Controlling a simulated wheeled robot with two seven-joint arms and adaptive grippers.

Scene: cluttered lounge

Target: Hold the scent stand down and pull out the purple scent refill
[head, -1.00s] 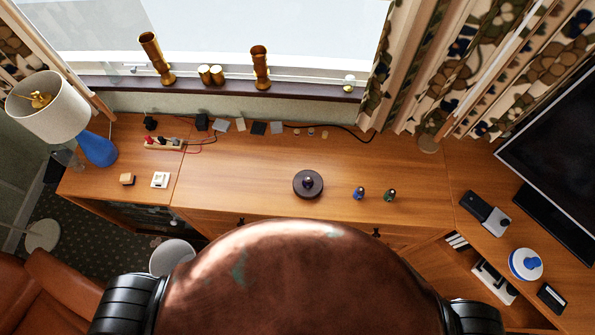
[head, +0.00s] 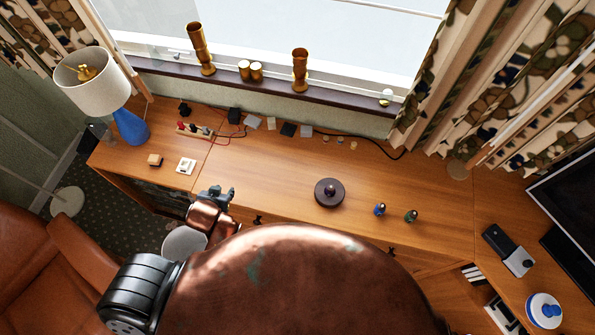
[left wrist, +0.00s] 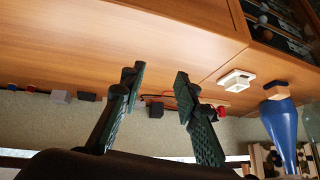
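The scent stand (head: 318,199) is a dark round disc on the wooden desk, near the middle of the head view. The small purple scent refill (head: 331,188) stands upright at its centre. My left gripper (head: 217,195) is at the desk's front edge, left of the stand and well apart from it. The left wrist view shows its two fingers (left wrist: 159,86) spread apart with nothing between them. The stand does not show in the left wrist view. My right gripper is out of view.
A blue bottle (head: 380,209) and a green bottle (head: 411,216) stand right of the stand. A white square item (head: 186,165), a power strip (head: 200,132) and a lamp (head: 130,126) are at the left. The desk around the stand is clear.

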